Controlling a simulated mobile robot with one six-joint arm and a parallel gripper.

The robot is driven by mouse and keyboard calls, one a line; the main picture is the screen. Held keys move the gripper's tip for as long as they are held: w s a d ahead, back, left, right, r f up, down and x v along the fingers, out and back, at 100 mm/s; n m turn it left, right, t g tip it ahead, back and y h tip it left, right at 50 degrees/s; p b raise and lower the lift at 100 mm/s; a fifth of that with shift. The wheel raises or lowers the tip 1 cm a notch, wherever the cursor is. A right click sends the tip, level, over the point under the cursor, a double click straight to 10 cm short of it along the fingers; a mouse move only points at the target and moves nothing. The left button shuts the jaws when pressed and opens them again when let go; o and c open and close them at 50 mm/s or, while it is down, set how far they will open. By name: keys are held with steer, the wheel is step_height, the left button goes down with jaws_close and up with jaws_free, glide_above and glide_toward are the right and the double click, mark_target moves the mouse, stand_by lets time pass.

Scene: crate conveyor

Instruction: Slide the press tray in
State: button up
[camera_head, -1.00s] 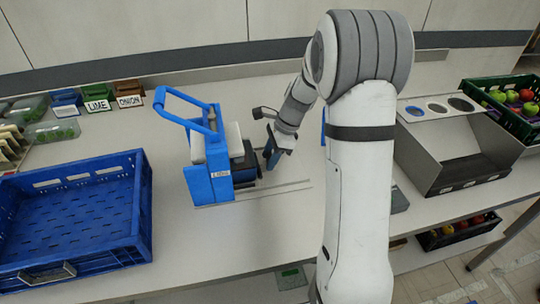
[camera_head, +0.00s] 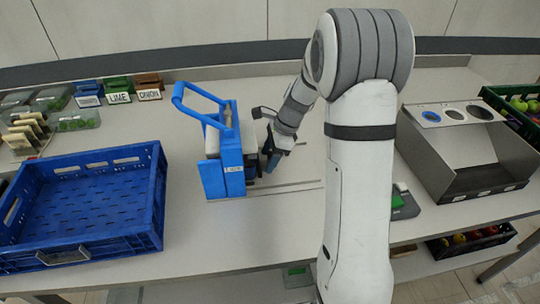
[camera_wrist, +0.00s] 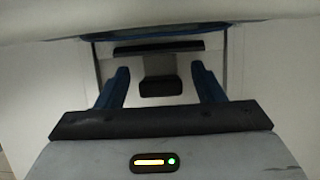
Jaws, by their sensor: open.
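The blue press (camera_head: 222,176) with its raised blue handle and a label stands on the counter, left of my arm. The dark press tray (camera_head: 251,168) shows as a narrow strip at the press's right side, partly hidden by my gripper. My gripper (camera_head: 272,158) is close by on the right of the press, pointing at it. In the wrist view my gripper's two blue fingers (camera_wrist: 160,82) stand apart. A dark block (camera_wrist: 160,88), which looks like the tray's handle, shows between them; contact cannot be told.
A blue crate (camera_head: 85,246) lies left of the press. Labelled bins (camera_head: 118,97) stand behind it at the back left. A grey metal bin unit (camera_head: 470,185) is to the right. A pale rail (camera_head: 288,187) runs along the counter right of the press.

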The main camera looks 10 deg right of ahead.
steer(key=v, duration=0.8)
steer(key=shift+f, duration=0.1)
